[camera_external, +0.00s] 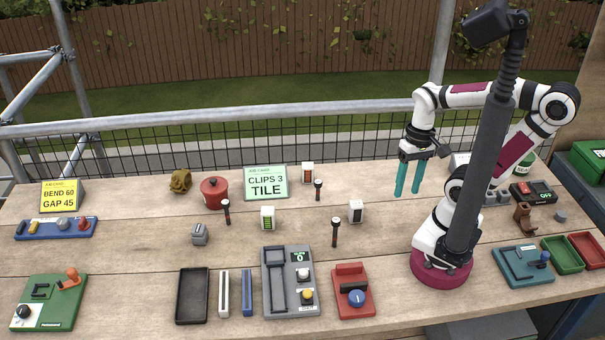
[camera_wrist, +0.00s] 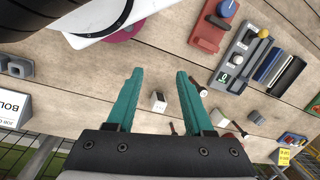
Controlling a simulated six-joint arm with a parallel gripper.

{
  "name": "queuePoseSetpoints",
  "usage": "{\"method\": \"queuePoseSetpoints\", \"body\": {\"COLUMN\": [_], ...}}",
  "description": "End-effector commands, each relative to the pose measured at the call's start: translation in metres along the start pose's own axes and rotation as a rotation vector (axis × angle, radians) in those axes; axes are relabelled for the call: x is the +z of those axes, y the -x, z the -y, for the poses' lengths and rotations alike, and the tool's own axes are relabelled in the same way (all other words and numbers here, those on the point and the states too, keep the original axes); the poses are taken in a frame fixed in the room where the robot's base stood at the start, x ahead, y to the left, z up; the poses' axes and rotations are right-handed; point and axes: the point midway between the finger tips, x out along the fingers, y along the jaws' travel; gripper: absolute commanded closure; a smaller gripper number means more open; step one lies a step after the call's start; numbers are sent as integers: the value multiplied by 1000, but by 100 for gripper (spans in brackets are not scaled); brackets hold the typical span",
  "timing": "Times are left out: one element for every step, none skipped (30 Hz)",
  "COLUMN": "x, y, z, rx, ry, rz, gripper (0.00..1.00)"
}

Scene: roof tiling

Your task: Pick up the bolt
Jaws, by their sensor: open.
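My gripper (camera_external: 407,192) hangs above the table to the left of my base, its two teal fingers apart with nothing between them. In the wrist view my gripper (camera_wrist: 160,75) is also open, and a white block (camera_wrist: 158,101) shows on the table beyond the gap between the fingers. No item is clearly recognisable as the bolt. I cannot tell whether any is a bolt.
A red pot (camera_external: 214,192) and a green card (camera_external: 265,183) are behind. A grey device (camera_external: 289,296) and red device (camera_external: 353,300) line the front. A card reading "BOL…" (camera_wrist: 14,108) is partly cut off in the wrist view.

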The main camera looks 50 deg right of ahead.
Motion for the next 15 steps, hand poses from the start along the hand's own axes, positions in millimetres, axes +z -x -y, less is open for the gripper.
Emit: {"method": "queuePoseSetpoints", "body": {"x": [0,0,-2,-7,-15,-31,-45,-62,-86,-103,-120,-140,-153,-165,-179], "y": [0,0,-1,-2,-5,-11,-17,-24,-36,-44,-53,-65,-75,-84,-96], "z": [0,0,2,5,11,23,35,51,75,94,113,138,155,172,192], "rx": [0,0,-2,-6,-12,-27,-44,-65,-97,-124,-149,-179,-199,-218,-237], "ry": [0,0,7,19,41,77,112,148,195,227,254,289,311,332,364], "rz": [0,0,-5,-14,-30,-64,-99,-141,-207,-264,-321,-402,-463,-527,-614], "gripper": [48,48,48,48,48,48,48,48,48,48,48,48,48,48,48]}}
